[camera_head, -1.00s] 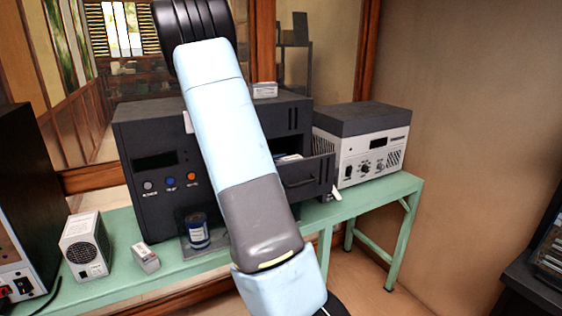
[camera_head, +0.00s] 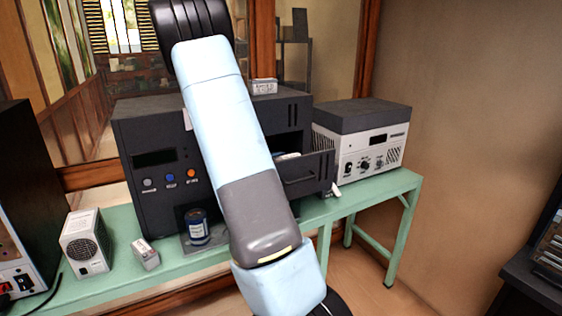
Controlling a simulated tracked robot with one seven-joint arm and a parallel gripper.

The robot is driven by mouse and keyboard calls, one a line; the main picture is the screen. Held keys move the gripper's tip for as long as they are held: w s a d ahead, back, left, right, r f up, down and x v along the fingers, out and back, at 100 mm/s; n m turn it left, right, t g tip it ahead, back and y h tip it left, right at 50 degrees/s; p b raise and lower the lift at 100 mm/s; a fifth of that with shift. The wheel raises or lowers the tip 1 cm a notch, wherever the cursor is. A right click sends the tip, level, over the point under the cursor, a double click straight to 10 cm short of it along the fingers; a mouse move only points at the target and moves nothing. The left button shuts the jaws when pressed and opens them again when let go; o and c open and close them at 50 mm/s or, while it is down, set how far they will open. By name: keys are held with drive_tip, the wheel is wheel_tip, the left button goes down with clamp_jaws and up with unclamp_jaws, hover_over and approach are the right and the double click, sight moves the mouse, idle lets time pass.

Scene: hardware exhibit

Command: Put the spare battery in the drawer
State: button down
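A dark drawer (camera_head: 305,177) stands pulled out from the front right of a black instrument (camera_head: 150,165). Something pale shows inside it, partly hidden by my arm. A small white and grey block (camera_head: 145,254), possibly a battery, lies on the green bench to the left. A similar block (camera_head: 263,86) sits on top of the instrument. I cannot tell which one is the spare battery. My arm crosses the middle of the view and runs out at the bottom. My gripper does not show.
A blue can (camera_head: 197,227) stands on a dark plate before the instrument. A white vented box (camera_head: 86,242) stands left on the green bench (camera_head: 190,262). A grey and white power unit (camera_head: 362,145) stands right of the drawer. Dark equipment flanks both sides.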

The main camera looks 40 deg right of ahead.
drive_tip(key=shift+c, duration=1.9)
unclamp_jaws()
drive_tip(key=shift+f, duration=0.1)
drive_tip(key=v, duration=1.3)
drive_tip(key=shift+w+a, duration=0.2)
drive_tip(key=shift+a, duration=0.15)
